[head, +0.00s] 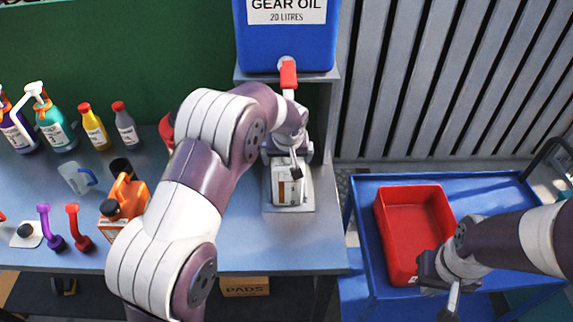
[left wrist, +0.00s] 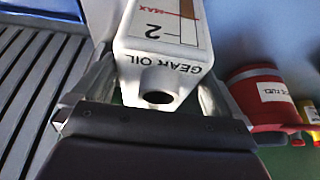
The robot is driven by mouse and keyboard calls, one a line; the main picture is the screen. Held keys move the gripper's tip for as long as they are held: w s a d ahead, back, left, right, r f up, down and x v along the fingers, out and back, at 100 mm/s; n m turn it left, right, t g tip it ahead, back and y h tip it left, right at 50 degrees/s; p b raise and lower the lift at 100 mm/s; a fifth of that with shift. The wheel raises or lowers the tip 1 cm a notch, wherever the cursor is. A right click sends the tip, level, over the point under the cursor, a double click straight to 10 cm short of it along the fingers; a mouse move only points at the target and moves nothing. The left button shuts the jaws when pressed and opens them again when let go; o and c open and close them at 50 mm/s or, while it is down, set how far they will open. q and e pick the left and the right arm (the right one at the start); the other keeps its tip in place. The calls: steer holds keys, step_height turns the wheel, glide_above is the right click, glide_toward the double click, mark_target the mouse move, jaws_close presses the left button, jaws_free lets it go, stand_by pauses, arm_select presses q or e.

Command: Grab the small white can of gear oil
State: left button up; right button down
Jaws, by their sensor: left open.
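The small white gear oil can (head: 289,190) stands upright on a grey plate (head: 305,206) on the bench, below the red-handled tap (head: 288,75) of the blue gear oil drum (head: 287,45). In the left wrist view the can (left wrist: 160,55) shows its GEAR OIL lettering, a level scale with a MAX mark, and a dark round opening. My left gripper (left wrist: 155,85) is open, with one finger on each side of the can; contact cannot be told. In the head view my left gripper (head: 287,160) covers the can's top. My right gripper (head: 440,285) is over the blue cart; its jaws are unclear.
A red bin (head: 412,225) sits on the blue cart (head: 490,190) at right. Bottles, an orange jug (head: 125,200), a clear jug (head: 77,178) and funnels fill the bench's left. A red container (left wrist: 262,90) is beside the can in the wrist view.

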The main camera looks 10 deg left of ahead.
arm_select(q)
steer(key=shift+d, duration=0.15)
steer(key=shift+c, duration=0.3)
steer(key=c, duration=1.5)
steer(key=shift+w+r, duration=0.2)
steer(key=shift+c, duration=0.7)
